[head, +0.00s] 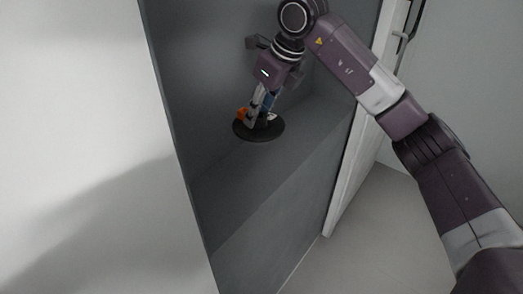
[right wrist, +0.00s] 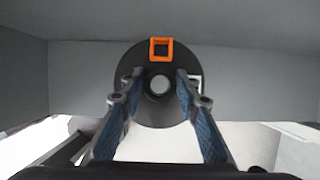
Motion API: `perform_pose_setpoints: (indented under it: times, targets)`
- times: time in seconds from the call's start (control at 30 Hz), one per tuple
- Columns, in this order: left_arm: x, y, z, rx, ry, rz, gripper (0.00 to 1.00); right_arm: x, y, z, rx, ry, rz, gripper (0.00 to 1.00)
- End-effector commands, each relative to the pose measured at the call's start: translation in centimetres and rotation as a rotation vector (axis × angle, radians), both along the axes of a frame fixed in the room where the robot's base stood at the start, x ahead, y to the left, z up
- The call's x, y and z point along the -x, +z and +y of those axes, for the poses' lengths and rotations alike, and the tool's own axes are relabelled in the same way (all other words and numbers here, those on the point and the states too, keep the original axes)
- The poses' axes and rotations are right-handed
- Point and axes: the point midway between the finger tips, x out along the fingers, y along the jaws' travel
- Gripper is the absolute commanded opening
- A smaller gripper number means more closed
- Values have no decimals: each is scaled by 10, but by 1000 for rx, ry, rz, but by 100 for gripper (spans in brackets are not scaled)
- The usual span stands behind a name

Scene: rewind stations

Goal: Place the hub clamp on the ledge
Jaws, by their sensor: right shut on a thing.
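The hub clamp is a round black disc (head: 264,133) with a central post and an orange part (head: 241,114) at its edge. My right gripper (head: 261,108) points down from above and is shut on its central post. The disc appears to be on or just above the grey ledge (head: 235,185) in the recess; I cannot tell if it touches. In the right wrist view the disc (right wrist: 145,70) shows between the blue-padded fingers (right wrist: 158,95), with a pale round centre and an orange square frame (right wrist: 161,49). My left gripper is not in view.
Dark grey walls (head: 205,60) enclose the ledge at the back and sides. A large white panel (head: 80,130) stands to the left. A white door edge (head: 345,190) stands to the right. The ledge is clear in front of the disc.

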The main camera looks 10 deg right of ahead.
Motion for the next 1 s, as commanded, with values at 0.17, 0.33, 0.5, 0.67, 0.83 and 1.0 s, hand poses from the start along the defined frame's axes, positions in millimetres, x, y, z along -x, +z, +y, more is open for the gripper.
perform_pose_setpoints:
  times: [0.17,0.33,0.5,0.67,0.83,1.0]
  targets:
    - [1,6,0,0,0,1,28,1,-46,0,-1,2,2,0]
    - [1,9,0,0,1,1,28,1,-73,0,-1,2,-1,0]
    - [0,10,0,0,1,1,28,0,-84,0,-1,2,-2,0]
    - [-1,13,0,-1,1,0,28,1,-106,0,0,3,1,0]
    - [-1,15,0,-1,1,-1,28,0,-122,0,0,3,-2,0]
    - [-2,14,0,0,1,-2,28,0,-122,0,-1,3,-3,0]
